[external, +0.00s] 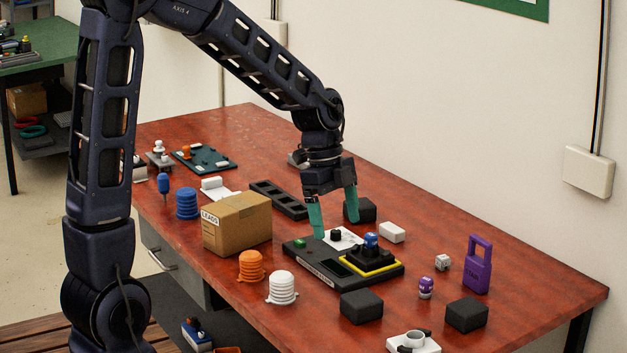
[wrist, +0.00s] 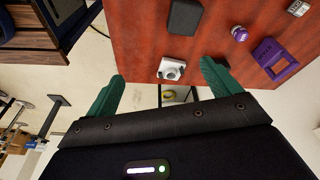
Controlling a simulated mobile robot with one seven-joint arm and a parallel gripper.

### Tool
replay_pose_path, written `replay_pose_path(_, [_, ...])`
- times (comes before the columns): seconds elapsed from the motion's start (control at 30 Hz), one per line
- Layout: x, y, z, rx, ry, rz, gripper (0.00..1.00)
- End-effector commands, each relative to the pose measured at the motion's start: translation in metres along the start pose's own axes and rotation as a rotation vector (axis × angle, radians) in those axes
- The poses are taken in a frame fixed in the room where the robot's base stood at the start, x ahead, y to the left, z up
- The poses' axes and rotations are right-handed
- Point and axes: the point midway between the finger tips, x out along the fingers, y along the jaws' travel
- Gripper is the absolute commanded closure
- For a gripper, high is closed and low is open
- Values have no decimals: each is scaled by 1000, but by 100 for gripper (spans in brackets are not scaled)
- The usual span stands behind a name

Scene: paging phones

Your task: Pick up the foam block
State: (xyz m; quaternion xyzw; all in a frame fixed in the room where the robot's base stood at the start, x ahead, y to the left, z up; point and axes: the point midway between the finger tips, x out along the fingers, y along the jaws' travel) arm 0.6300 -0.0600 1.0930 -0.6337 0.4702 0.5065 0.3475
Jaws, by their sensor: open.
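Dark foam-like blocks show in the external view: one behind my gripper's right finger (external: 361,211), one at the front centre (external: 361,306) and one at the front right (external: 466,315). I cannot tell which the task names. A dark block also shows at the top of the wrist view (wrist: 185,17). My gripper (external: 335,218) has green fingers, spread apart with nothing between them.
A cardboard box (external: 237,225), an orange ribbed piece (external: 251,267) and a white ribbed piece (external: 282,288) stand to the left. Bare tabletop (external: 540,285) is at far right.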

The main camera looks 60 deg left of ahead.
Motion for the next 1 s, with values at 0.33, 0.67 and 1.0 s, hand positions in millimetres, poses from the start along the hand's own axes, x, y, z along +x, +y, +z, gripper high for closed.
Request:
replay_pose_path(0.33, [69,-57,18,278,91,78,11])
replay_pose_path(0.67, [99,-75,25,388,137,93,11])
replay_pose_path(1.0, [142,-70,21,388,136,93,11])
